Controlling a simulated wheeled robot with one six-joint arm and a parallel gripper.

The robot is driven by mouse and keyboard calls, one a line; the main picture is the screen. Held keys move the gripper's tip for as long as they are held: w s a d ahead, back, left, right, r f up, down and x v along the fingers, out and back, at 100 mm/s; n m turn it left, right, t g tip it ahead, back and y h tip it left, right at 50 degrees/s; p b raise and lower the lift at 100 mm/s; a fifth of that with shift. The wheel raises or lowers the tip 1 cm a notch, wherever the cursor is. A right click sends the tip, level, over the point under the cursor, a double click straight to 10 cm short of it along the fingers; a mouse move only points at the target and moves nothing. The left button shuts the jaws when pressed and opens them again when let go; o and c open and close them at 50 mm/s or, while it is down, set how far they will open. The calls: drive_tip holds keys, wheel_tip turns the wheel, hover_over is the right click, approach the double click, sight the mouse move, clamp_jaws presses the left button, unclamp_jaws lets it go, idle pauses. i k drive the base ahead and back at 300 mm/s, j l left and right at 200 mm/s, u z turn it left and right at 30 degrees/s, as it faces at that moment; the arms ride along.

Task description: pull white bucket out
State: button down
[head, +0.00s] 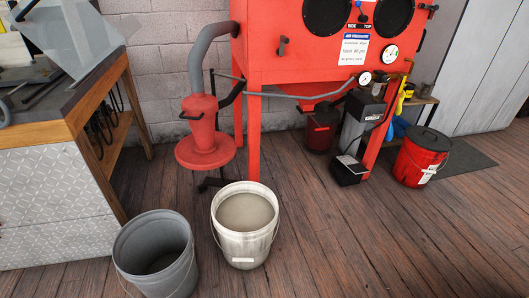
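The white bucket (243,247) stands upright on the wooden floor in the lower middle of the head view. It is open on top, with greyish contents or a grey inside showing below the rim. A thin wire handle hangs at its left side, and a small pale label is on its front. It stands in front of the red cabinet's front left leg. My gripper does not show in this view.
A grey bucket (157,262) stands close at its left. Behind are a red dust collector (203,133) and a red blasting cabinet (290,45). A workbench (60,165) is at left, a red lidded bucket (421,160) at right. The floor (370,240) at front right is clear.

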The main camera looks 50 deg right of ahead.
sight(245, 214)
drive_tip(key=i+l, duration=0.25)
drive_tip(key=i, duration=0.2)
drive_tip(key=i+l, duration=0.3)
drive_tip(key=i, duration=0.15)
